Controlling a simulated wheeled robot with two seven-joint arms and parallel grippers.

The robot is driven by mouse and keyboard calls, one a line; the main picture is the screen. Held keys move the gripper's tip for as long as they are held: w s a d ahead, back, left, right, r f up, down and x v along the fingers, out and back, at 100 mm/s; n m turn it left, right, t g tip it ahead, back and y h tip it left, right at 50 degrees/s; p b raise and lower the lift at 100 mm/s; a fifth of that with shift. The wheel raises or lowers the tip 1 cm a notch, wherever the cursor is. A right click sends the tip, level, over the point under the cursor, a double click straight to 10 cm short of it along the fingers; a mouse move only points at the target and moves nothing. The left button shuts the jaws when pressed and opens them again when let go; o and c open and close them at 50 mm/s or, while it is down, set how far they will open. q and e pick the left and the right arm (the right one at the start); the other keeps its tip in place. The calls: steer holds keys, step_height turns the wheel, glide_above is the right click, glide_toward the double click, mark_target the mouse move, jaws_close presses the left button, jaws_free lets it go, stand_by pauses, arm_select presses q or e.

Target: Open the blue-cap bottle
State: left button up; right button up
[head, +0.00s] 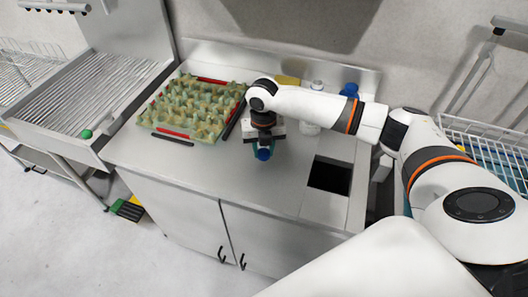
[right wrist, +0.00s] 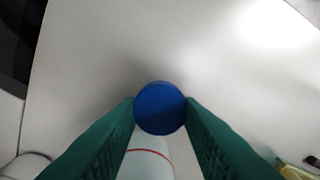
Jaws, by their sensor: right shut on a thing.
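My right gripper (head: 263,149) points down over the steel counter and is shut on a round blue cap (head: 263,155). In the right wrist view the blue cap (right wrist: 160,108) sits between the two green fingertips, which touch it from both sides. A white shape with a red line (right wrist: 148,160) shows just below the cap in that view, partly hidden by it. I cannot tell whether the cap is joined to that shape. My left gripper is not in view.
A tray of egg holders (head: 185,125) stands on the counter at the left. A white bottle (head: 312,115) and blue-topped items (head: 349,91) stand at the back right. A dark square opening (head: 330,175) lies at the right. The front middle of the counter is clear.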

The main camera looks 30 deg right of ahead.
mark_target(264, 152)
step_height(264, 152, down, 2)
steer(key=shift+f, duration=0.45)
steer(key=o, duration=1.1)
steer(key=shift+f, duration=0.1)
steer(key=shift+c, duration=0.2)
step_height(264, 152, up, 12)
steer(key=b, duration=0.2)
steer(key=shift+r, duration=0.2)
